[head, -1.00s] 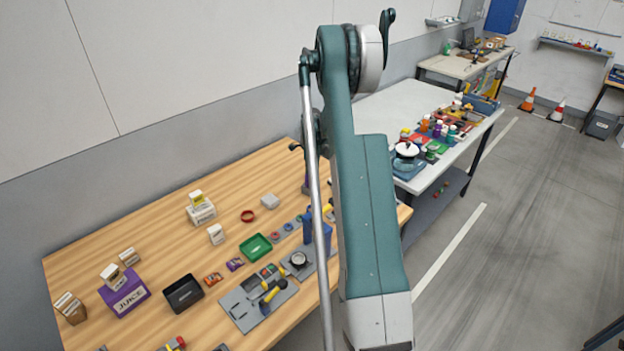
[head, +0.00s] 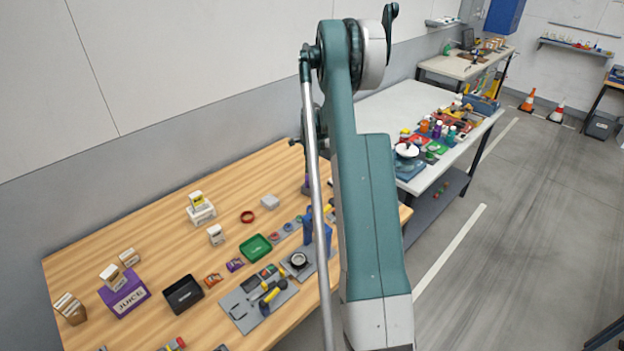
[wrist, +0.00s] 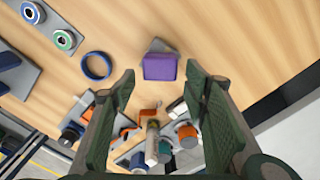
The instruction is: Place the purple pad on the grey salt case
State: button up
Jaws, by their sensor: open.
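A purple block-like thing (wrist: 160,67), which looks like the purple pad, shows in the wrist view on the wooden table. A grey piece (wrist: 157,46) shows just behind it; I cannot tell whether they touch or whether this is the salt case. My gripper (wrist: 160,88) is open and empty, its fingers to either side below the purple thing in the picture.
A blue ring (wrist: 96,66) lies left of the gripper in the wrist view. Bare wood surrounds the purple thing's far side.

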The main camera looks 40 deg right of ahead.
notch_tip(320, 180, up, 10)
jog(key=shift+f, duration=0.15)
dwell(0.3)
dwell(0.5)
jog(key=s+a+r+n+t, duration=0.1)
jog(key=s+a+r+n, duration=0.25)
jog(key=a+r, duration=0.55)
jog(key=s+a+r+n+t+h, duration=0.15)
jog(key=a+r+n, duration=0.35)
jog(key=a, duration=0.7)
jog(key=s+a+r+n+t+y, duration=0.1)
jog(key=s+a+r+n, duration=0.25)
jog(key=a+r, duration=0.55)
jog(key=s+a+n+t, duration=0.1)
jog(key=s+a+n, duration=0.2)
jog(key=s+a, duration=0.3)
jog(key=s+a+n, duration=0.3)
jog(key=s+a, duration=0.1)
jog(key=a, duration=0.5)
jog(key=s+a+f+n+t, duration=0.2)
jog(key=s+a+n, duration=0.7)
jog(key=s, duration=0.5)
jog(key=shift+s+a+f+t, duration=0.35)
jog(key=shift+a+f, duration=0.4)
jog(key=shift+a, duration=0.25)
